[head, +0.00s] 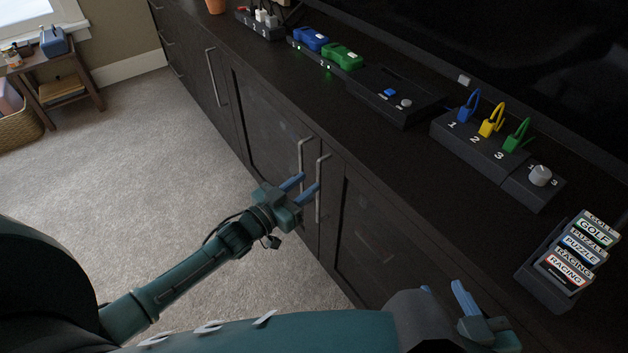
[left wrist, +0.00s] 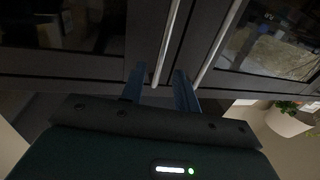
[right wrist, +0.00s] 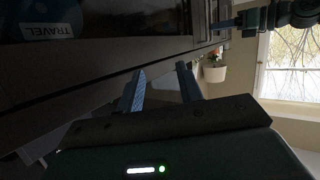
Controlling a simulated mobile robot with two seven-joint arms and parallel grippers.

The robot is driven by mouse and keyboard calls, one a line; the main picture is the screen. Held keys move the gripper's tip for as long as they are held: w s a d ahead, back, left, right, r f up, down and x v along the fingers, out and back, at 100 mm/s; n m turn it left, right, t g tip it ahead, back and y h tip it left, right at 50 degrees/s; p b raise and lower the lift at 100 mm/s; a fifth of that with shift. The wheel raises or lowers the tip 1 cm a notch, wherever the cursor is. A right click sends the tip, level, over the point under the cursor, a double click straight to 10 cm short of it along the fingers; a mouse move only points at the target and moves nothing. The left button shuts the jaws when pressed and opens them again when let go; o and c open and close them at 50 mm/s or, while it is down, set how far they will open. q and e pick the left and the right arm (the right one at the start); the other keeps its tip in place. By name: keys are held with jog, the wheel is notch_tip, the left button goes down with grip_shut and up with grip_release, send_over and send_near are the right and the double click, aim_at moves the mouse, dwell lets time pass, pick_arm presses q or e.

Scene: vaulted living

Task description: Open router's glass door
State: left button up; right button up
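The dark media cabinet has two glass-panelled doors in view, a farther one (head: 268,125) and a nearer one (head: 372,235), both shut. Their long metal bar handles stand side by side: the farther door's handle (head: 301,152) and the nearer door's handle (head: 319,205). My left gripper (head: 311,181) is open at these handles. In the left wrist view one handle (left wrist: 168,40) runs between its fingers (left wrist: 161,85), and the other handle (left wrist: 222,40) passes outside. I cannot make out the router behind the glass. My right gripper (head: 447,291) is open and empty beside the cabinet front.
The cabinet top holds a blue and green device (head: 328,47), a black box with a knob (head: 395,95), a numbered switch panel (head: 480,140) and a rack of game cases (head: 570,262). Carpet (head: 160,150) is clear. A small side table (head: 60,80) stands far left.

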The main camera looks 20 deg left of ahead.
pick_arm(q)
jog(key=x, duration=0.3)
jog(key=shift+w+d+b, duration=0.15)
jog(key=shift+w+b, duration=0.15)
jog(key=shift+c, duration=0.5)
grip_shut()
